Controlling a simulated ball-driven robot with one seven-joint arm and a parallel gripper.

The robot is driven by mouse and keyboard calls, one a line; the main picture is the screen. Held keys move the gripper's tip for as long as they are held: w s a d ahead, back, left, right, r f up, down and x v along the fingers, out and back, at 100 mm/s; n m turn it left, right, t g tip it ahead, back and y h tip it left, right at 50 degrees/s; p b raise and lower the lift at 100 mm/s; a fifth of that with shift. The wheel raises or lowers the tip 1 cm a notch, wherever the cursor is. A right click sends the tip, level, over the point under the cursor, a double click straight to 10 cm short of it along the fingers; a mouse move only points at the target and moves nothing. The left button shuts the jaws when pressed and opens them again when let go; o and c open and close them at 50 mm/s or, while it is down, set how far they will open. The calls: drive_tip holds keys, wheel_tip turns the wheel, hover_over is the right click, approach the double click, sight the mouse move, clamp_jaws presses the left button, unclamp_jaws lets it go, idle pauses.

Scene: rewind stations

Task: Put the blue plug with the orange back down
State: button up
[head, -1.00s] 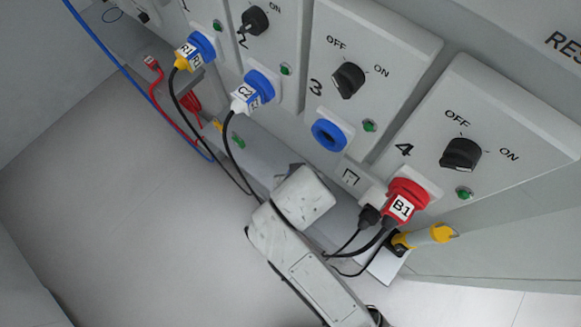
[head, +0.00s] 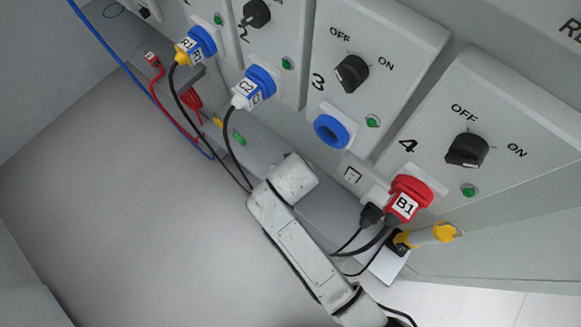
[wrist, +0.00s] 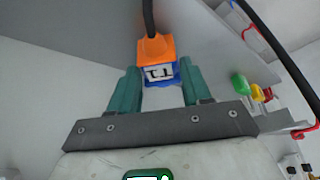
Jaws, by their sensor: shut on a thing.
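The blue plug with the orange back (wrist: 157,50) shows in the wrist view, with a white label on its face and a dark cable rising from its orange end. My gripper (wrist: 161,82) has its teal fingers on either side of the plug's blue part and is shut on it. In the head view my own arm hides the gripper and this plug. The grey ledge (head: 318,212) runs below the panels behind my arm. Contact between plug and ledge cannot be told.
Station 3's blue socket (head: 331,131) is empty. A red plug B1 (head: 407,198) sits at station 4, beside a yellow-ended connector (head: 440,233). White-blue C2 (head: 253,87) and yellow-blue R1 (head: 194,46) plugs are seated. A green piece (head: 238,137) lies on the ledge. Open floor lies left.

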drive_tip(key=shift+f, duration=0.15)
drive_tip(key=o, duration=1.2)
drive_tip(key=p+v, duration=0.1)
drive_tip(key=v, duration=1.1)
drive_tip(key=shift+w, duration=0.1)
